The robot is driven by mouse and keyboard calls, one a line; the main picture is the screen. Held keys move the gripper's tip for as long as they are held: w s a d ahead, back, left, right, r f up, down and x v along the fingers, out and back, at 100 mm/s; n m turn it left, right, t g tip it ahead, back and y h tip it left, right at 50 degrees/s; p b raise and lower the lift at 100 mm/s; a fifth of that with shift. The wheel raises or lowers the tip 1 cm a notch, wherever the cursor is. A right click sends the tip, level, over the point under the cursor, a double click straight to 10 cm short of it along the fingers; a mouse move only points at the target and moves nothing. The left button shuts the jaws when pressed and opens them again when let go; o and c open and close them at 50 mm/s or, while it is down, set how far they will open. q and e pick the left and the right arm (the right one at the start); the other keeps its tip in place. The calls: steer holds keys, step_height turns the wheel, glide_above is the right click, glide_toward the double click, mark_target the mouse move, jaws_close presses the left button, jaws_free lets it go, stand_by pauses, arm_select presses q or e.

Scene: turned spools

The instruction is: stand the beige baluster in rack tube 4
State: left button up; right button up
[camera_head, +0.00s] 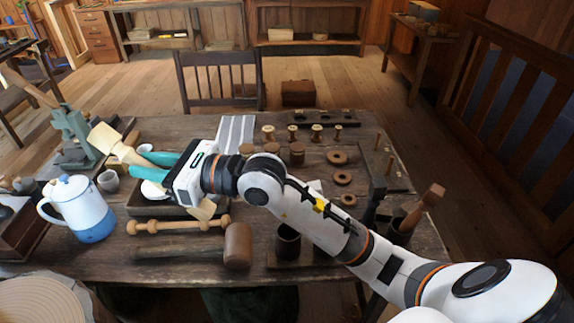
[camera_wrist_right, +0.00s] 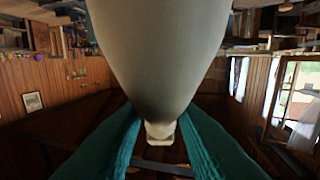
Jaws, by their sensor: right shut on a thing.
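My right gripper (camera_head: 152,160) has teal fingers and is shut on a beige turned piece, which looks like the beige baluster (camera_head: 107,139). It is held tilted above the left part of the table, its wide end pointing up and left. In the right wrist view the baluster (camera_wrist_right: 160,55) fills the middle, tapering to a narrow end between the fingers (camera_wrist_right: 160,145). Dark open tubes, seemingly the rack, stand at the front right: one tube (camera_head: 288,241) is partly behind my arm, another (camera_head: 402,227) is farther right. Tube numbers cannot be read. My left gripper is not in view.
A light turned spindle (camera_head: 178,226) and a mallet (camera_head: 238,246) lie in front. A white-blue pot (camera_head: 78,208), a cup (camera_head: 109,180) and a green vise (camera_head: 75,130) are left. Small spools (camera_head: 317,133) and wooden rings (camera_head: 343,178) are right. A handled piece (camera_head: 421,207) leans there.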

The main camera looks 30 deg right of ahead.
steer(key=s+d+f+m+t+h, duration=0.4)
steer(key=d+m+h, duration=0.4)
steer(key=d+h, duration=0.45)
steer(key=s+d+f+m+t+h, duration=0.1)
steer(key=s+d+m+t+h, duration=0.3)
steer(key=d+m+t+h, duration=0.75)
step_height(320, 180, down, 6)
steer(key=a+n+g+h+b, duration=0.2)
steer(key=n+g+h+b, duration=0.1)
steer(key=n+g, duration=0.1)
steer(key=shift+s+r+g, duration=0.15)
steer(key=shift+s+g, duration=0.05)
steer(key=shift+g, duration=0.45)
steer(key=shift+a+f+b, duration=0.15)
steer(key=shift+f+b, duration=0.1)
steer(key=shift+b, duration=0.4)
steer(key=shift+f, duration=0.1)
steer(key=shift+f+b, duration=0.1)
steer(key=shift+b, duration=0.3)
